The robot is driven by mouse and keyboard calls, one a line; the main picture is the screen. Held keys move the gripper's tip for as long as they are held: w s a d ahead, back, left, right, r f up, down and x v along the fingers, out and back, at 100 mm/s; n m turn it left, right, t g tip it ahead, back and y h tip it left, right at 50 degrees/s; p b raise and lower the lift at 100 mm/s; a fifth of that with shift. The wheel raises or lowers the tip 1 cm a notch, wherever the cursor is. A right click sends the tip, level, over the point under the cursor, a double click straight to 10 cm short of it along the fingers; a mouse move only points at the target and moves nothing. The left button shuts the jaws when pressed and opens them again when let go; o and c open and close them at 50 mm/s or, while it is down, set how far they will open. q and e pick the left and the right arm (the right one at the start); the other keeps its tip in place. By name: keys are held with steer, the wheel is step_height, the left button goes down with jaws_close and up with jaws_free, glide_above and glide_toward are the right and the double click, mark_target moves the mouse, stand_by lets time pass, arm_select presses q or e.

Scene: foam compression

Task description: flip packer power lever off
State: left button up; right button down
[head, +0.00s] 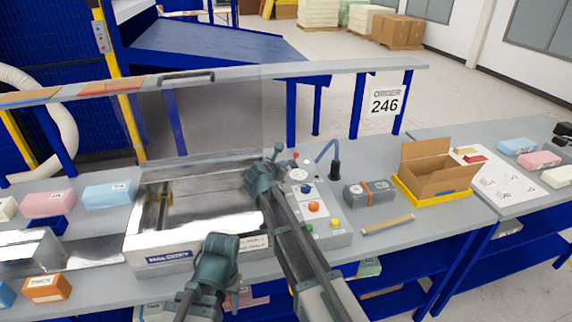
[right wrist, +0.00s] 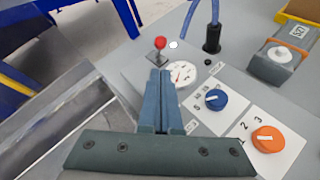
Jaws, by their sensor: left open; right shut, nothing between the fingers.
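The packer (head: 180,255) is a light metal box with an open top bay and a grey control panel (head: 333,238) on its right. The lever (right wrist: 160,43), a red ball on a short stalk on a dark base, stands at the panel's far end. It also shows in the head view (head: 296,155). My right gripper (right wrist: 160,74) is shut and empty over the panel. Its tips appear just short of the lever, with a visible gap in the wrist picture. My left gripper (head: 212,262) is open and empty at the packer's front edge; its fingertips are hard to make out.
A dial (right wrist: 182,73), a blue knob (right wrist: 216,99) and an orange knob (right wrist: 268,138) sit close to my right gripper. A dark post with a blue hose (head: 334,168) rises behind the panel. A grey-orange block (head: 369,192) and an open carton (head: 437,172) stand right.

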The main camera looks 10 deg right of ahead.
steer(key=b+x, duration=0.3)
steer(key=x, duration=0.6)
steer(key=shift+w+f+b, duration=0.1)
steer(key=shift+w+b, duration=0.05)
steer(key=shift+b, duration=0.25)
